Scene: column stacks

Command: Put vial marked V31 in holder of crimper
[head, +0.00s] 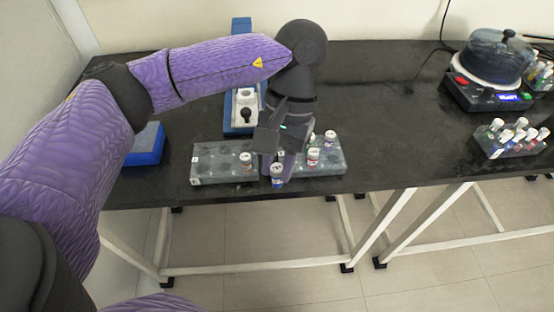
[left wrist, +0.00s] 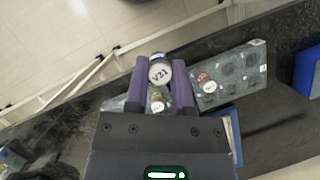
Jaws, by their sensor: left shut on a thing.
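My left gripper (head: 273,172) is shut on a vial (head: 277,176) with a white cap and a blue band, at the front edge of the grey vial rack (head: 208,171). In the left wrist view the held vial (left wrist: 160,71) sits between the purple fingers (left wrist: 160,88); its small cap mark looks like V21, but I cannot be sure of the middle digit. The crimper (head: 243,100), blue with a pale body and a black knob, stands behind the rack, partly hidden by my left arm. I cannot make out its holder clearly. My right gripper is not in view.
Other vials stand in the rack: one left (head: 246,161), two right (head: 313,157) (head: 330,139). A blue box (head: 146,144) lies at left. A device with a domed lid (head: 492,62) and another vial rack (head: 511,140) stand at right. The table between is clear.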

